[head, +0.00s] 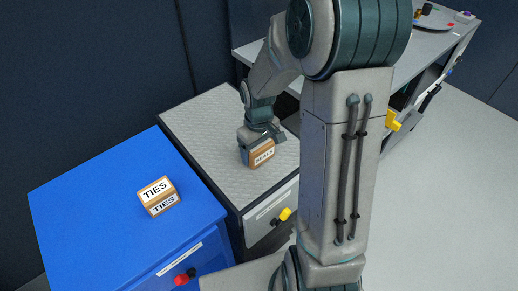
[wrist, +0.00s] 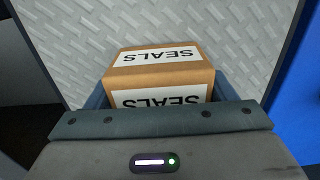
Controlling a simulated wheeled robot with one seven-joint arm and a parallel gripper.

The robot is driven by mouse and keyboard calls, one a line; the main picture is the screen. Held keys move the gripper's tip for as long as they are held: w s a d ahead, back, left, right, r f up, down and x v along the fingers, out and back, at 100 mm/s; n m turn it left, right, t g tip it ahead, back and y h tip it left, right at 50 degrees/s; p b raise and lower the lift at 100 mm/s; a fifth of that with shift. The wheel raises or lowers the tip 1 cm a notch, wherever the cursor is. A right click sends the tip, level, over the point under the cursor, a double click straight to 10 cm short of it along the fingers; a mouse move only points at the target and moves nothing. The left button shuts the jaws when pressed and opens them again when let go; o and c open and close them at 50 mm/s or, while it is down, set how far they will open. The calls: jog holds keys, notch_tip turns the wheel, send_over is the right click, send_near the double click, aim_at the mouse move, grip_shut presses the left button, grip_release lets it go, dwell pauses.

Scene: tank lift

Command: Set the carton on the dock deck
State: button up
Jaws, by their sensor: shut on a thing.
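A brown carton with white SEALS labels (head: 262,155) is held in my gripper (head: 260,138) over the grey tread-plate top (head: 200,125) of a dark cabinet. The wrist view shows the same SEALS carton (wrist: 160,72) between the fingers, with tread plate (wrist: 225,35) behind it. I cannot tell whether the carton's underside touches the plate. A second carton, marked TIES (head: 158,196), sits on the blue cabinet top (head: 95,195) to the left.
The grey cabinet's front has a yellow knob (head: 285,214); the blue one has a red knob (head: 181,279). A grey workbench (head: 425,45) with small items stands at the back right. My arm hides part of the middle. Grey floor (head: 450,190) is clear at right.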

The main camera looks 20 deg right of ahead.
jog(key=shift+f, duration=0.1)
jog(key=shift+f, duration=0.25)
jog(key=o, duration=1.1)
jog(key=shift+r, duration=0.1)
jog(key=shift+c, duration=0.2)
